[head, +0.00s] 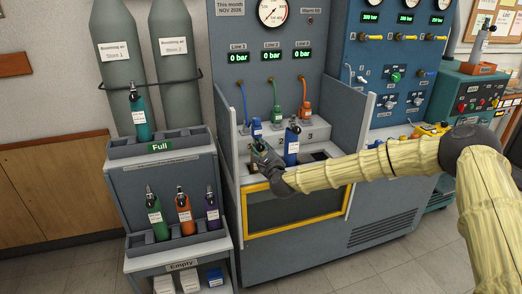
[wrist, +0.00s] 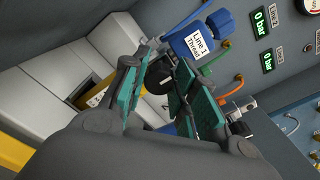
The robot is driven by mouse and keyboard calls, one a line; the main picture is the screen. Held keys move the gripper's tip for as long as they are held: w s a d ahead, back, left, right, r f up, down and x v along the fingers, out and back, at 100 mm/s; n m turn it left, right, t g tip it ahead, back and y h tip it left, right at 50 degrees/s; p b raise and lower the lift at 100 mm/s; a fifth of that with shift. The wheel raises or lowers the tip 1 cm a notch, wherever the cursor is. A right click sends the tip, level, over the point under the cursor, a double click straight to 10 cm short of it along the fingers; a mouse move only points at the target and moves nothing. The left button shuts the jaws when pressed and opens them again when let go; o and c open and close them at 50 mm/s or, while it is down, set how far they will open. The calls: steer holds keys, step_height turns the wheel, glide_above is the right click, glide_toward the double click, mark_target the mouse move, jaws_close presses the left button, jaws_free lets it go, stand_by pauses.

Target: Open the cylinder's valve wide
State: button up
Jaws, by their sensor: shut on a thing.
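A blue cylinder (head: 291,146) with a white label and dark top stands upright at the bench, beside my gripper (head: 262,152) in the head view. In the wrist view, the teal-padded fingers of my gripper (wrist: 160,95) are closed around a black round valve knob (wrist: 160,74). The fingers hide part of the knob and what is below it, so its link to a cylinder is not clear. The blue Line 1 regulator (head: 257,127) hangs just behind my gripper; its "Line 1 Thread" label shows in the wrist view (wrist: 197,42). All three line displays (head: 270,54) read 0 bar.
Grey side panels (head: 228,140) and a yellow-framed front (head: 243,215) bound the bench bay. A rack (head: 160,165) on the left holds several small cylinders, with tall grey cylinders (head: 119,75) behind. A blue gauge panel (head: 405,65) stands right.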

steer(key=shift+f, duration=0.1)
steer(key=shift+f+n+b, duration=0.1)
steer(key=shift+n+b, duration=0.9)
steer(key=shift+n, duration=0.1)
steer(key=n+b, duration=0.2)
steer(key=n, duration=0.2)
steer(key=n+b, duration=0.1)
steer(key=n, duration=0.3)
steer(key=shift+a+b, duration=0.1)
steer(key=shift+b, duration=0.3)
steer(key=n+b, duration=0.1)
steer(key=n, duration=0.2)
steer(key=shift+n, duration=0.3)
steer(key=n, duration=0.5)
steer(key=shift+f+b, duration=0.15)
steer(key=shift+b, duration=0.25)
steer(key=shift+n+b, duration=0.35)
steer(key=shift+n, duration=2.15)
